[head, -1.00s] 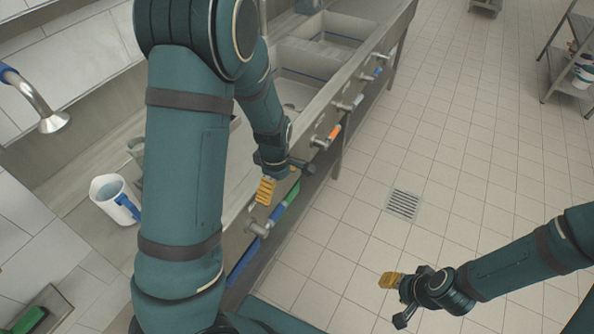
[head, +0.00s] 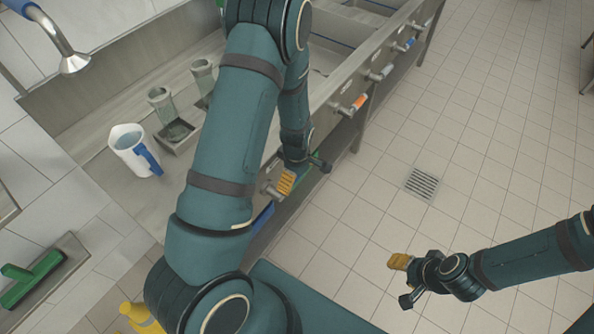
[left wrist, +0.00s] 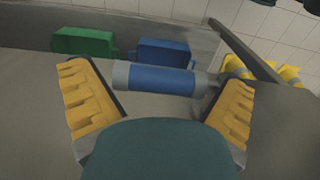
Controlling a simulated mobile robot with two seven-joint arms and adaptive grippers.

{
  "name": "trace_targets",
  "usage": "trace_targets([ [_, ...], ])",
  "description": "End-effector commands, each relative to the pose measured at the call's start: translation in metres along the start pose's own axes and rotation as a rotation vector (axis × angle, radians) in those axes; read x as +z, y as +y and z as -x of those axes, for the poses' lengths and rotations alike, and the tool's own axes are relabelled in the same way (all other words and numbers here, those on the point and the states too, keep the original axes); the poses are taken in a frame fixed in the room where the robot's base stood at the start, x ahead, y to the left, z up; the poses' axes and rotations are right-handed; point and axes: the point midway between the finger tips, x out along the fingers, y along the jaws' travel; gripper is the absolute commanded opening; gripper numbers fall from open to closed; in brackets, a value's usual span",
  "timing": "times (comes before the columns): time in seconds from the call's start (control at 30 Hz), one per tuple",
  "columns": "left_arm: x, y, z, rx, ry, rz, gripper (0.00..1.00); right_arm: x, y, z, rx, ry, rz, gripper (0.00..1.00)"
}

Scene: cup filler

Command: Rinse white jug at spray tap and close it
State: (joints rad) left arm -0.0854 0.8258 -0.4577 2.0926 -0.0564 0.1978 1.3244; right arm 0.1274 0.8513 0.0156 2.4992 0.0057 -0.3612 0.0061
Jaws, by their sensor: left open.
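The white jug (head: 128,146) with a blue handle stands upright on the steel counter at left in the head view; its inside looks bluish. The spray tap (head: 70,58), a chrome head below a blue grip, hangs at top left, apart from the jug. My left gripper (head: 288,181) is at the counter's front edge. In the left wrist view its yellow fingers are open (left wrist: 160,92), with a blue-and-grey lever handle (left wrist: 160,79) showing across the gap; I cannot tell whether they touch it. My right gripper (head: 400,280) is over the floor, its opening unclear.
Two greenish-grey containers (head: 161,104) stand behind the jug. Several levers, one orange-tipped (head: 358,103), line the counter's front. A green tool (head: 32,279) lies at lower left, and a yellow object (head: 139,318) is at the bottom. The tiled floor with a drain (head: 422,185) is clear.

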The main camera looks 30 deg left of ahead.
Motion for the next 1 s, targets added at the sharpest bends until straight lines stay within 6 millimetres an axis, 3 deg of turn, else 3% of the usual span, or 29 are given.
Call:
trace_targets([
  [0.3,0.0002,0.0005,-0.0025,0.002,0.000,0.000,1.00,0.0002,0.0001,-0.0002,0.000,-0.001,0.000,0.47],
  [0.33,0.0002,0.0005,-0.0025,0.002,0.000,0.000,0.96,0.0002,0.0001,-0.0002,0.000,0.000,0.000,0.47],
  [0.5,0.0002,0.0005,-0.0024,0.001,0.000,0.000,0.40,0.0001,0.0001,-0.0003,0.000,0.000,0.000,0.47],
  [1.0,0.0003,0.0005,-0.0024,0.002,0.000,-0.001,0.39,0.0000,0.0001,-0.0003,0.000,0.000,0.000,0.47],
])
